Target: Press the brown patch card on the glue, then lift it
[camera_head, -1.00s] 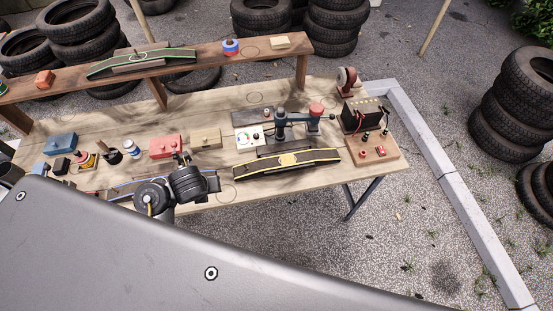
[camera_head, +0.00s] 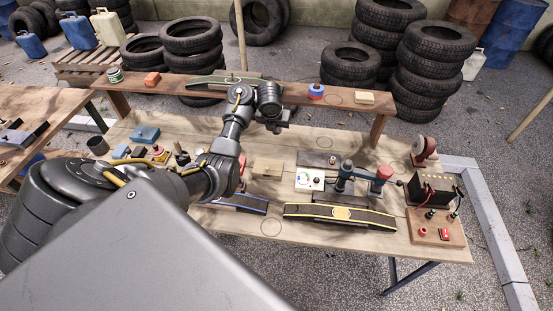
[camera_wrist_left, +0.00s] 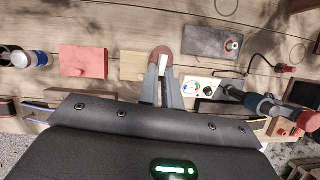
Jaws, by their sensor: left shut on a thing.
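My left gripper (camera_head: 277,127) hangs over the middle of the workbench, in front of the raised shelf. In the left wrist view its fingers (camera_wrist_left: 160,72) are shut on a brown round-edged piece (camera_wrist_left: 161,52), which looks like the patch card; a pale strip shows beside it. In the head view the card cannot be made out. A yellow-edged tread strip (camera_head: 318,215) with a yellow round patch (camera_head: 342,213) lies at the bench front. A blue-edged strip (camera_head: 245,203) is partly behind my arm. A green-edged strip (camera_head: 205,88) rests on the shelf. I cannot tell which bears the glue. My right gripper is out of view.
A blue-grey press (camera_head: 345,178) with a red knob stands right of the white dial box (camera_head: 309,180). A black battery-like box (camera_head: 432,188) is at the right end. A tan block (camera_head: 267,168) and a red block (camera_wrist_left: 84,61) lie on the bench. The shelf (camera_head: 300,94) runs behind.

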